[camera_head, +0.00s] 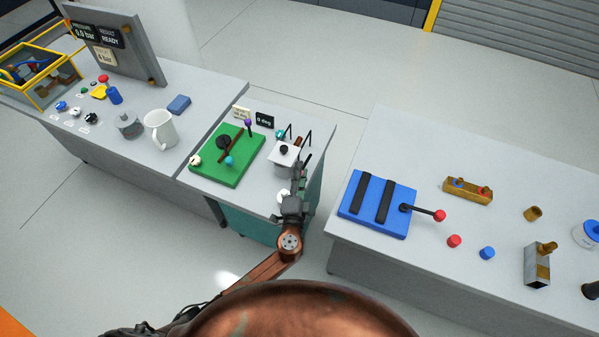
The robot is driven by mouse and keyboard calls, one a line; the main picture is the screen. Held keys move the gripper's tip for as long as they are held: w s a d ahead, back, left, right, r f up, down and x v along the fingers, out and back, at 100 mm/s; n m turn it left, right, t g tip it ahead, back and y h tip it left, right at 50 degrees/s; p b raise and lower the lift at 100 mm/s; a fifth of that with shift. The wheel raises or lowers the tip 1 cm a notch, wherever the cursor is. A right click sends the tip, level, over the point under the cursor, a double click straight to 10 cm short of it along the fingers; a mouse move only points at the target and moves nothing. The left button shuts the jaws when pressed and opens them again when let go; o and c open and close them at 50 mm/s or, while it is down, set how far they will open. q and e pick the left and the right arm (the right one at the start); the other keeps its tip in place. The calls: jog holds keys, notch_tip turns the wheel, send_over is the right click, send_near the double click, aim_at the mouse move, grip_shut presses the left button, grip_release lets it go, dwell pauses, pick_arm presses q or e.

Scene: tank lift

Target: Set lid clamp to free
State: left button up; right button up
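My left gripper (299,171) reaches up from the bottom of the head view to the right part of the middle bench. Its dark fingers are at the right side of a small white box with a dark knob (284,153). They overlap it in the picture; I cannot tell whether they touch, or whether the fingers are open or shut. A teal knob (280,134) and thin black upright rods stand just behind the box. No part is clearly readable as the lid clamp, and the gripper hides some of this area. My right gripper is not in view.
A green board (240,172) with coloured knobs lies left of the gripper. A white mug (160,130) stands on the left bench. On the right bench, a blue plate (348,205) carries black bars and a red-knobbed lever (425,212). A floor gap separates the middle and right benches.

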pick_arm(q)
jog(key=shift+c, duration=0.5)
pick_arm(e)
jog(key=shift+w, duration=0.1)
pick_arm(q)
grip_shut()
jog(key=shift+a, duration=0.15)
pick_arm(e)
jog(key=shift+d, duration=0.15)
pick_arm(q)
jog(key=shift+r, duration=0.1)
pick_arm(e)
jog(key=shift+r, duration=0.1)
